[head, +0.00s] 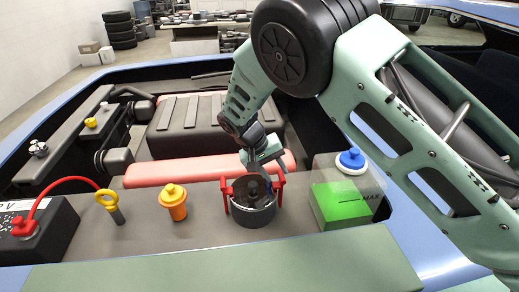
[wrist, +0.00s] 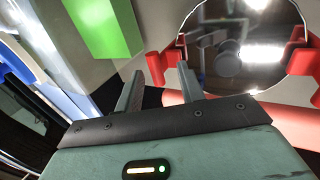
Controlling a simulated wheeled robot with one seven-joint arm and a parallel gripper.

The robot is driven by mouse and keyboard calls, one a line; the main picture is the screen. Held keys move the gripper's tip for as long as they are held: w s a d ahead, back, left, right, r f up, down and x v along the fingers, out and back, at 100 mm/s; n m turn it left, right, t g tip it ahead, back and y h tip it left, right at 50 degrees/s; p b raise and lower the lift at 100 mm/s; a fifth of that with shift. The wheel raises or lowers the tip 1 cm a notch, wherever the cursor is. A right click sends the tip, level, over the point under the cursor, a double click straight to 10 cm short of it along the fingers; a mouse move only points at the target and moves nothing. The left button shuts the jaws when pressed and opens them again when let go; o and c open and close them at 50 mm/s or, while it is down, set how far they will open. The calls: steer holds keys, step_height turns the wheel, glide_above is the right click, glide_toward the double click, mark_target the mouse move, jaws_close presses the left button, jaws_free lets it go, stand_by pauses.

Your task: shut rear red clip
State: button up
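A dark round canister (head: 253,207) stands on the grey ledge with a red clip on each side. The left red clip (head: 225,194) and the right red clip (head: 280,188) stand up along its rim in the head view. My gripper (head: 264,163) is above and behind the canister, close to the right clip. In the wrist view my gripper (wrist: 160,71) is open, with one red clip (wrist: 158,64) between and just beyond its fingertips. The other clip (wrist: 301,58) is across the shiny round top (wrist: 240,40). I cannot tell whether the fingers touch the clip.
A green block (head: 341,206) with a clear tank and blue cap (head: 352,159) stands to the right. An orange-capped bottle (head: 173,203), a yellow ring dipstick (head: 108,203) and a black battery (head: 42,238) stand to the left. A pink-red bar (head: 200,171) runs behind the canister.

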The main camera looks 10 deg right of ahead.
steer(key=b+v, duration=0.2)
steer(key=v, duration=1.3)
steer(key=shift+a+r, duration=0.2)
steer(key=shift+r, duration=0.05)
steer(key=s+d+n+y, duration=0.2)
steer(key=s, duration=0.9)
steer(key=s+d+n+y, duration=0.2)
steer(key=s+d+n, duration=0.1)
steer(key=s, duration=0.8)
steer(key=s+d+n+y, duration=0.2)
steer(key=s+d, duration=0.1)
steer(key=s, duration=0.8)
steer(key=shift+d+f+n, duration=0.15)
steer(key=shift+f+n, duration=0.15)
steer(key=shift+n, duration=0.1)
